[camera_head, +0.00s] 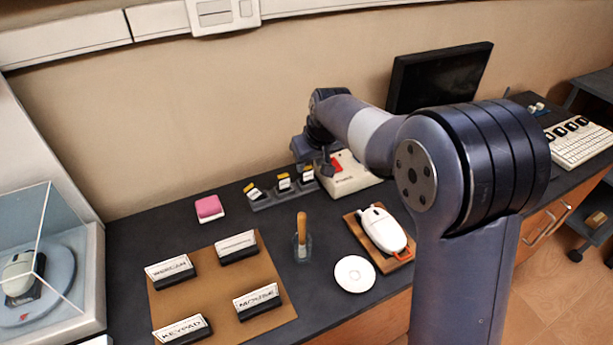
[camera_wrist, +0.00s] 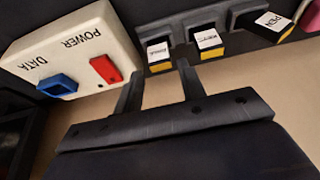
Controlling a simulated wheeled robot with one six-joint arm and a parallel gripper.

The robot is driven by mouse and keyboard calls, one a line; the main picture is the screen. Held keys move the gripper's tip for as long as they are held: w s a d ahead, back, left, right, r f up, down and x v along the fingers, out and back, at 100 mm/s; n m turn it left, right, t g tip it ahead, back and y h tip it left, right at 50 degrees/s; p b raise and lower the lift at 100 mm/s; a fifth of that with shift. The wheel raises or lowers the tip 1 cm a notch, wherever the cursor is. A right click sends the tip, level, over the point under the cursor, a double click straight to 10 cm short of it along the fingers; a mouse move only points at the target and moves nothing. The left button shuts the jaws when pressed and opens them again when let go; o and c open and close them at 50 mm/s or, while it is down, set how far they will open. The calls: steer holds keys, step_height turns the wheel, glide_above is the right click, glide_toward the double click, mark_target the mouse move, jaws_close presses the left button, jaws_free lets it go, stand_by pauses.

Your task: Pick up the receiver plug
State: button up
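Several small black-and-yellow plugs with white labels stand in a dark rack (camera_head: 262,205) by the wall; the labels are too small to tell surely which is the receiver plug. In the wrist view they are a near plug (camera_wrist: 159,52), a middle plug (camera_wrist: 207,42) and a tilted far plug (camera_wrist: 272,24). My gripper (camera_wrist: 160,70) is open and empty, its two fingers pointing toward the near plug, which appears between the fingertips. No contact shows. In the head view my gripper (camera_head: 312,160) is beside the rack's right end, partly hidden by my wrist.
A white box (camera_wrist: 75,45) marked DATA and POWER, with a blue socket and red switch, stands close beside my gripper.

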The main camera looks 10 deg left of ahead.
mark_target(308, 169)
steer(key=x, duration=0.5)
steer(key=shift+w+a, duration=0.1)
steer(key=shift+a, duration=0.05)
steer(key=shift+c, duration=0.6)
steer(key=c, duration=0.6)
